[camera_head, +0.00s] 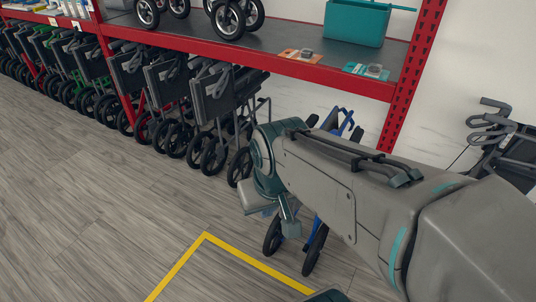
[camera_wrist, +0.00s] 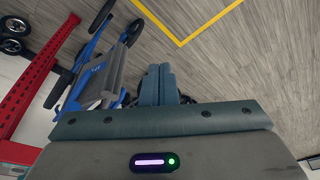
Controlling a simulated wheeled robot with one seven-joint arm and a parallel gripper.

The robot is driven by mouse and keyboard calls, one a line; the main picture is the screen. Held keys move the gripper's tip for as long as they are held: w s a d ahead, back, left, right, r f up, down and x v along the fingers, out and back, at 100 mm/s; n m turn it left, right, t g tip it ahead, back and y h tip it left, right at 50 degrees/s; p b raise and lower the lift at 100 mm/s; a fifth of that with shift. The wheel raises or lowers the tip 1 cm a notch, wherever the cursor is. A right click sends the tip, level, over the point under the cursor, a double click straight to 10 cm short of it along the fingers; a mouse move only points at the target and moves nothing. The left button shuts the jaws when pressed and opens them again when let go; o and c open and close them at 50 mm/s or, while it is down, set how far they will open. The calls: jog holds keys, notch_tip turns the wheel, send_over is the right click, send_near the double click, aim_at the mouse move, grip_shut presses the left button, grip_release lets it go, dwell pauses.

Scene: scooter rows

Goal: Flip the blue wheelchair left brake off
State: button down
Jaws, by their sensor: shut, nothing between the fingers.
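The blue wheelchair (camera_head: 346,118) stands mostly behind my arm in the head view. Only blue frame parts above the arm and dark wheels with blue forks below it show. In the wrist view the blue wheelchair (camera_wrist: 88,72) lies on its side in the picture, left of my gripper, with a grey panel nearest the fingers. My gripper (camera_wrist: 166,84) has its two fingers shut together and empty, to the right of that panel. I cannot tell whether they touch the wheelchair. The left brake cannot be made out in either view.
A row of folded dark walkers (camera_head: 212,92) stands at the left under the red-framed shelf (camera_head: 330,76). A teal basket (camera_head: 357,23) sits on the shelf. A dark wheeled frame (camera_head: 505,140) is at the right. The floor inside and left of the yellow line (camera_head: 180,265) is clear.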

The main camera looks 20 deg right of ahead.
jog(key=w+d+f+m+t+y+b, duration=0.2)
jog(key=w+f+m+t+y+b, duration=0.25)
jog(key=w+f+m+b, duration=0.9)
jog(key=w+d+f+m+t+h+b, duration=0.2)
jog(key=w+d+f+m+b, duration=0.2)
jog(key=d, duration=0.5)
jog(key=w+d+f+m+t+h+b, duration=0.2)
jog(key=w+d+f+m+b, duration=0.3)
jog(key=d, duration=0.4)
jog(key=shift+f+m+b, duration=0.8)
jog(key=shift+m+b, duration=0.25)
jog(key=shift+b, duration=0.15)
jog(key=shift+f, duration=0.1)
jog(key=b+x, duration=0.2)
jog(key=x, duration=0.8)
jog(key=shift+r, duration=0.25)
